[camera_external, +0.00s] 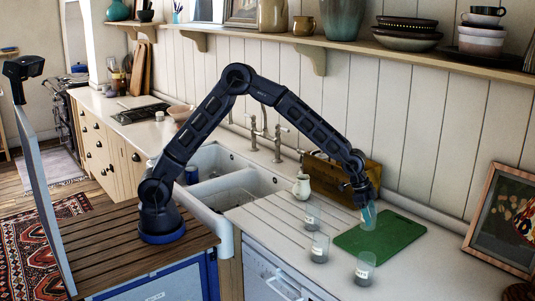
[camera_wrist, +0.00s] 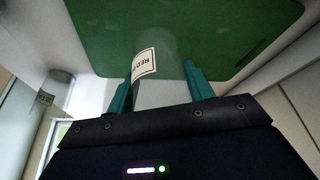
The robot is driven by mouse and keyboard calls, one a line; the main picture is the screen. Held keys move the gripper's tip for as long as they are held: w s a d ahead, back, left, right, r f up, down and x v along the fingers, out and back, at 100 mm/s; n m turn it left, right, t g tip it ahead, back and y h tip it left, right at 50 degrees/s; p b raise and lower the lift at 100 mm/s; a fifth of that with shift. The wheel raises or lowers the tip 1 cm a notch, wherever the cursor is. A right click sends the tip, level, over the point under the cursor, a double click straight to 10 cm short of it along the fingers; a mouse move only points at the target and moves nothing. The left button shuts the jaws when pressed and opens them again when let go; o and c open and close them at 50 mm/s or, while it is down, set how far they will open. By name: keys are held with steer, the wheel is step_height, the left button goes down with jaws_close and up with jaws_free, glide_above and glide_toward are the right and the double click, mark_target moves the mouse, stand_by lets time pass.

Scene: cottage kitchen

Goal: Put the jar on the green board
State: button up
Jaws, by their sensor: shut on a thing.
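The jar (camera_external: 369,219) is small and clear, with a pale label. It is held by my gripper (camera_external: 364,200) over the back left part of the green board (camera_external: 388,243). In the wrist view, my gripper (camera_wrist: 160,88) has its teal fingers on both sides of the jar (camera_wrist: 145,64), whose label begins "RED". The green board (camera_wrist: 215,35) lies beyond the jar there. I cannot tell whether the jar's base touches the board or hangs just above it.
Similar clear labelled jars stand on the counter left of and in front of the board: one (camera_external: 313,216), another (camera_external: 319,247) and a third (camera_external: 364,268). A cream jug (camera_external: 301,187) and a wooden box (camera_external: 335,176) stand behind. A framed picture (camera_external: 503,225) leans at right.

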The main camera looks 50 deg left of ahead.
steer(key=shift+f, duration=1.9)
steer(key=shift+f, duration=0.15)
steer(key=o, duration=1)
steer(key=v, duration=1.2)
steer(key=shift+r, duration=0.2)
